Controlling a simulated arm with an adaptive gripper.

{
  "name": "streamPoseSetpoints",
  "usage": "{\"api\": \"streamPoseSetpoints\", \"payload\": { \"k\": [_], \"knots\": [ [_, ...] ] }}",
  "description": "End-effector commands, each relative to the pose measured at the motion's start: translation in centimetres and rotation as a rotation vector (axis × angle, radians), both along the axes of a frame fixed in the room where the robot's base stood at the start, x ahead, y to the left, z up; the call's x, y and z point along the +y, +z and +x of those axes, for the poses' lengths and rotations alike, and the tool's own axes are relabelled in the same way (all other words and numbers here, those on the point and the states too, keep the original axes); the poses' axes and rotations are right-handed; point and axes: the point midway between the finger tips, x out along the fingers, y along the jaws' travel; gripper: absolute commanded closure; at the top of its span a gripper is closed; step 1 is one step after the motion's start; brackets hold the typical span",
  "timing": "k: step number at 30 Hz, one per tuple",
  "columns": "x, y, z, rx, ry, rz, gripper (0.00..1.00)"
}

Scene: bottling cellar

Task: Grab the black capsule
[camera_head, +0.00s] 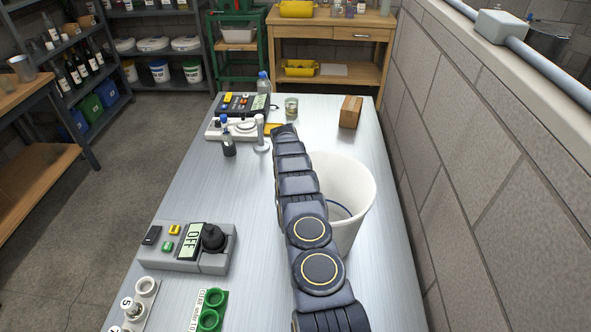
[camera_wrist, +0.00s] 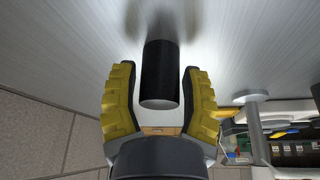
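The black capsule (camera_wrist: 160,72) shows in the wrist view as a dark cylinder with a pale end facing the bottom of the picture. A blurred dark reflection shows on the metal surface just beyond it. My gripper (camera_wrist: 160,85) has its two yellow-padded fingers either side of the capsule. Narrow gaps show between the fingers and its sides, so it appears open around it. In the head view my arm reaches toward the far part of the table, and I cannot make out the capsule there.
The metal table (camera_head: 190,205) carries a white bucket (camera_head: 347,180) right beside my arm.

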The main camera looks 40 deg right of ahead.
Motion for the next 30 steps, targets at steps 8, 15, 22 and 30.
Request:
{"api": "streamPoseSetpoints", "payload": {
  "k": [8,15,22,30],
  "knots": [
    [0.0,0.0,0.0,0.000,0.000,0.000,0.69],
    [0.0,0.2,0.0,0.000,0.000,0.000,0.69],
    [0.0,2.4,0.1,-0.002,-0.001,-0.001,0.69],
    [0.0,7.9,0.1,-0.005,0.000,-0.002,0.69]
  ]
}}
